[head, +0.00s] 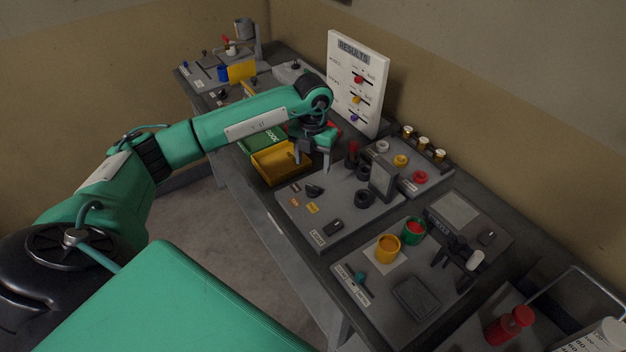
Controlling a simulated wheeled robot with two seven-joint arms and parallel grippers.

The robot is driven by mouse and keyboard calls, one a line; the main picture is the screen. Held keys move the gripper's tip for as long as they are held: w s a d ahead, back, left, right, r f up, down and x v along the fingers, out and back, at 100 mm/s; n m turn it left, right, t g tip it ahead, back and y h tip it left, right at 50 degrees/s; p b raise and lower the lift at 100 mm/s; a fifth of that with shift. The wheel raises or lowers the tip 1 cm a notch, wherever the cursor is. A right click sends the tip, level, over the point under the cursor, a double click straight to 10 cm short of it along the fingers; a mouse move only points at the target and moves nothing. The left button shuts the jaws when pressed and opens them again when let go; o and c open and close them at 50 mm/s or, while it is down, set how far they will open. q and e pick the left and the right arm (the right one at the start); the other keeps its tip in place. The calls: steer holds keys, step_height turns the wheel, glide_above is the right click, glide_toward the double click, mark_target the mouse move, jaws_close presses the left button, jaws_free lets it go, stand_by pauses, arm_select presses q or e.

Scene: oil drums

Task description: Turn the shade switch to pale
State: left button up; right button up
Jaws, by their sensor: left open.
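A black rotary knob (314,190), which looks like the shade switch, sits on a grey panel (297,223) at the middle of the bench. Small colored labels lie around it: a reddish one (295,187), an orange one (294,203) and a yellow-orange one (313,208). Their words are too small to read, and I cannot tell which label the knob points at. My left gripper (312,163) is open and empty, fingers pointing down, above and slightly behind the knob, apart from it. My right gripper is not in view.
A yellow tray (272,177) lies left of the panel. A dark upright screen (383,180) and black rings stand on its right. A white results board (355,85) stands behind.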

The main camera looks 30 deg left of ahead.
mark_target(313, 186)
arm_select(q)
step_height(313, 186, down, 9)
steer(key=shift+r+p, duration=0.1)
steer(key=shift+p, duration=0.85)
steer(key=c, duration=1)
